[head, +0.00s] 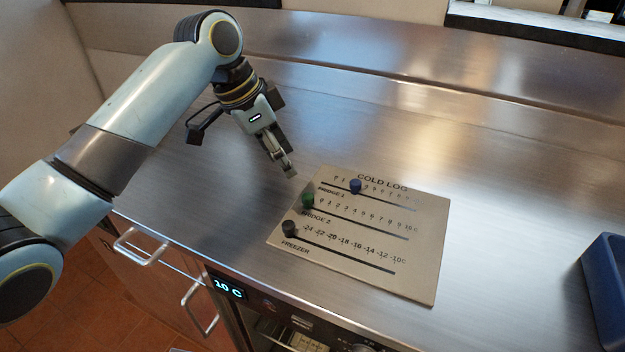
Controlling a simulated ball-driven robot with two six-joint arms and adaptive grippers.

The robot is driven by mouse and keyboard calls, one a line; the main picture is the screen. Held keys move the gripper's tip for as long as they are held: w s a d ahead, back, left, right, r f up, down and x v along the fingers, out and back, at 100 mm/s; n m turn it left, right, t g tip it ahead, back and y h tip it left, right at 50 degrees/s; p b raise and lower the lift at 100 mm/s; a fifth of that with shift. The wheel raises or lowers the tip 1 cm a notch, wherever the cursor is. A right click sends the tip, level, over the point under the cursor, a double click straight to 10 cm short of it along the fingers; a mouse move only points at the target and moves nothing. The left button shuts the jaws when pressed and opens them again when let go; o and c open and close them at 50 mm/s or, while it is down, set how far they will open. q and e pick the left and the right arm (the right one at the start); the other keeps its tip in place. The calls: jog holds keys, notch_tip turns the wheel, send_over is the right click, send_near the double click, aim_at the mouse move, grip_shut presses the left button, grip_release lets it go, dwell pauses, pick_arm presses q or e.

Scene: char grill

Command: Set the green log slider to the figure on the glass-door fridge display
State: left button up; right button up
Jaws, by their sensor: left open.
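The cold log board (425,270) lies flat on the steel counter with three marked slots. The green slider (308,200) sits at the left end of the middle slot, by the FRIDGE 2 label, left of the low figures. A blue slider (355,186) is in the upper slot, left of its middle. A black slider (290,228) is at the left end of the FREEZER slot. A lit display (228,287) on the counter front appears to read 10 C. My left gripper (291,174) is open and empty, above and behind the green slider, apart from it. My right gripper is out of view.
A dark blue bin (606,285) stands at the right edge of the counter (510,200). Cabinet doors with bar handles (140,248) are below the front edge at left. The counter behind and right of the board is clear.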

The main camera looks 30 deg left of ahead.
pick_arm(q)
send_over(306, 196)
jog(key=s+a, duration=0.2)
jog(key=f, duration=0.4)
jog(key=shift+d+f, duration=0.15)
jog(key=shift+d, duration=0.05)
jog(key=x, duration=0.3)
jog(key=shift+w, duration=0.15)
jog(key=shift+x, duration=1.3)
jog(key=c, duration=0.8)
grip_shut()
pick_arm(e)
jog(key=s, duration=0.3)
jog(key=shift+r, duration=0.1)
